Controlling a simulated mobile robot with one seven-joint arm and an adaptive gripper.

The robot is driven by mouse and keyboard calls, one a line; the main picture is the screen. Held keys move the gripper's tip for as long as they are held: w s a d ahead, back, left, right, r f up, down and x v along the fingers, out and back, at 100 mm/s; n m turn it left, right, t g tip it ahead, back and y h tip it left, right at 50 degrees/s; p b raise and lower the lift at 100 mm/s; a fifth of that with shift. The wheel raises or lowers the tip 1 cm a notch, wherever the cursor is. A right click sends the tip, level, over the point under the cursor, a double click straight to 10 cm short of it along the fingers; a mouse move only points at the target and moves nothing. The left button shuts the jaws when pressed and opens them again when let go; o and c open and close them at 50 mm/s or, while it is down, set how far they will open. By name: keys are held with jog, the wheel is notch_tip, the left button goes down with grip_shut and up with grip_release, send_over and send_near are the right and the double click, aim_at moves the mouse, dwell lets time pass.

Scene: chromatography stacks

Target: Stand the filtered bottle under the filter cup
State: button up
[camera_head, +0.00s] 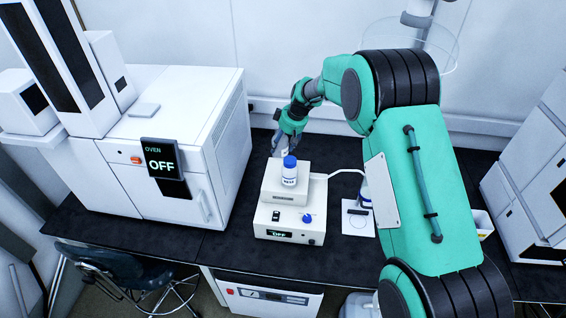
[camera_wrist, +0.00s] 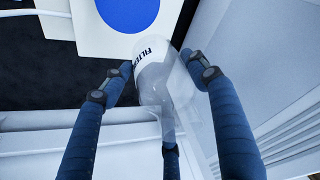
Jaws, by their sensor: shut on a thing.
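My gripper (camera_head: 284,143) is behind the white pump-like box in the head view, pointing down. In the wrist view my gripper (camera_wrist: 160,72) has its blue fingers shut around a clear container (camera_wrist: 158,88) with a white band. The band reads "FILTE", with the rest cut off, so it looks like the filtered bottle. Only a pale sliver of it shows in the head view. I cannot tell whether it touches the bench. I cannot make out the filter cup for certain.
A blue-capped bottle (camera_head: 289,172) stands on the white box (camera_head: 275,221), close to my gripper. A white pad (camera_head: 357,225) lies to its right, with a bottle (camera_head: 364,198) partly hidden by my arm. The oven (camera_head: 165,160) stands left. Dark bench (camera_head: 165,237) is clear in front.

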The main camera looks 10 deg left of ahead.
aim_at(287, 147)
jog(key=shift+f, duration=2.05)
jog(key=shift+f, duration=1.85)
jog(key=shift+f, duration=0.15)
jog(key=o, duration=1.4)
jog(key=shift+o, duration=0.2)
jog(key=v, duration=1.2)
